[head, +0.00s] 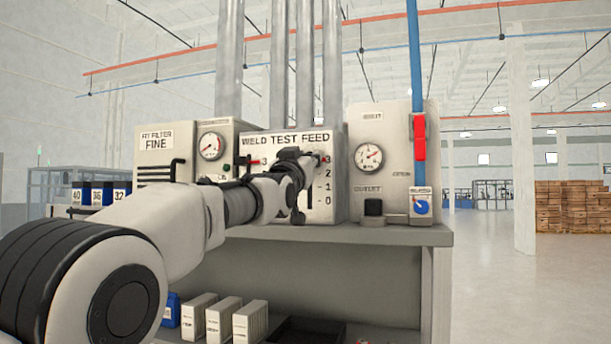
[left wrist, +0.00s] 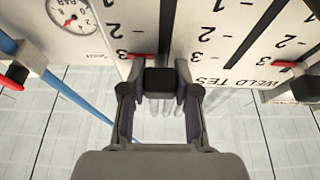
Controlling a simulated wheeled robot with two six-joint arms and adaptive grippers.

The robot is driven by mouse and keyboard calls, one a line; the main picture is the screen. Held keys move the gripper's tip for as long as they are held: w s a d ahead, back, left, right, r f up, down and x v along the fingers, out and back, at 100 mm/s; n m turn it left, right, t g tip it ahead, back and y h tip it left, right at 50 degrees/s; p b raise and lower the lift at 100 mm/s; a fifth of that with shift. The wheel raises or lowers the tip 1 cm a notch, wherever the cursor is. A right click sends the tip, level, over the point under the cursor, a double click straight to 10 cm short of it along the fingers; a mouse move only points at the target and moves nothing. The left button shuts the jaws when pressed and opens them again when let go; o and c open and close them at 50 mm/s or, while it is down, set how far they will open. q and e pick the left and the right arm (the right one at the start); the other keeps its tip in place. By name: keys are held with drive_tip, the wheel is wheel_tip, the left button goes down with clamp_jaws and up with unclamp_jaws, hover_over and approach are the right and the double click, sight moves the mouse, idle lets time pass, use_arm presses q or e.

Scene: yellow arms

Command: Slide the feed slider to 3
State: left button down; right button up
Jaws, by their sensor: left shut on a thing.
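The white panel labelled WELD TEST FEED (head: 286,137) faces me and carries vertical slots with numbered scales. In the left wrist view it shows upside down. My left gripper (head: 308,163) is at the panel's right-hand slider. In the left wrist view its fingers (left wrist: 160,88) are shut on that slider's black knob (left wrist: 160,76). The slider's red pointer (left wrist: 142,56) lies level with, or very near, the 3 mark. In the head view the gripper hides most of the knob. My right gripper is not in view.
A second black knob (left wrist: 306,89) with a red pointer near 3 sits beside the held one. A gauge box (head: 372,180) with a blue pipe (head: 415,55) stands to the right. A filter box (head: 160,150) is to the left. A grey bench (head: 400,236) bears the panel.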

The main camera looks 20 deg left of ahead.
use_arm(q)
drive_tip(key=c, duration=0.8)
unclamp_jaws()
drive_tip(key=shift+s+r, duration=0.15)
drive_tip(key=shift+r, duration=0.3)
drive_tip(key=shift+c, duration=0.2)
drive_tip(key=shift+s+f, duration=0.1)
drive_tip(key=shift+f, duration=0.05)
drive_tip(key=shift+s+f, duration=0.15)
drive_tip(key=shift+s, duration=0.05)
drive_tip(key=v, duration=0.6)
drive_tip(key=shift+s, duration=0.35)
drive_tip(key=shift+f, duration=0.1)
